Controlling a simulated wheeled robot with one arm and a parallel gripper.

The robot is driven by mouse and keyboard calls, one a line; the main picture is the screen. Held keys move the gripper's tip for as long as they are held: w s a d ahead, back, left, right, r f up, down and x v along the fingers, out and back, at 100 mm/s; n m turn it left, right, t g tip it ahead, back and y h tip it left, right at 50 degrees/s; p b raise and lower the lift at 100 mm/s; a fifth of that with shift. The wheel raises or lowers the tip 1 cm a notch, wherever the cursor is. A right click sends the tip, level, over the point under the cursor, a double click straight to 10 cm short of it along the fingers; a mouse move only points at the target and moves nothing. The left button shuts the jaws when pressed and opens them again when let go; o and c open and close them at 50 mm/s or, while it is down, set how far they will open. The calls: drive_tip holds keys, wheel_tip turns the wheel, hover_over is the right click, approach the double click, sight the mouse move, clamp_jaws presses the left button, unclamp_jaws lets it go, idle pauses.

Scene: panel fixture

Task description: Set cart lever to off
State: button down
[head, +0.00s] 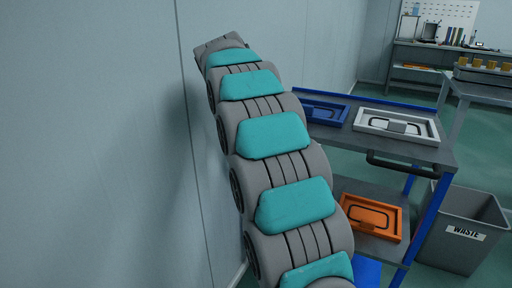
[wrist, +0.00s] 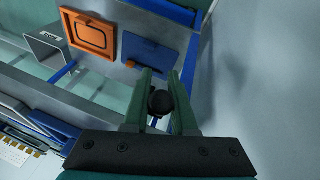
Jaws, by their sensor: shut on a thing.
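My gripper (wrist: 160,76) shows in the wrist view, its two green fingers closed around a dark round knob (wrist: 159,102), which looks like the end of the cart lever. The lever's shaft and any position marks are hidden. The cart (head: 335,133) stands right of my arm in the head view, with a grey top, blue rims and a black handle. In the head view my teal and grey arm hides part of the cart, and neither my gripper nor the lever can be made out.
A blue tray (head: 324,112) and a white tray (head: 366,129) lie on the cart top. An orange tray (head: 372,228) lies on the shelf below. A grey waste bin (head: 437,240) stands right of the cart. A plain wall (head: 90,150) is close on the left.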

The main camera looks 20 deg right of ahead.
drive_tip(key=c, duration=0.7)
unclamp_jaws()
drive_tip(key=shift+r, duration=0.1)
drive_tip(key=shift+v, duration=3.75)
drive_tip(key=shift+r, duration=0.1)
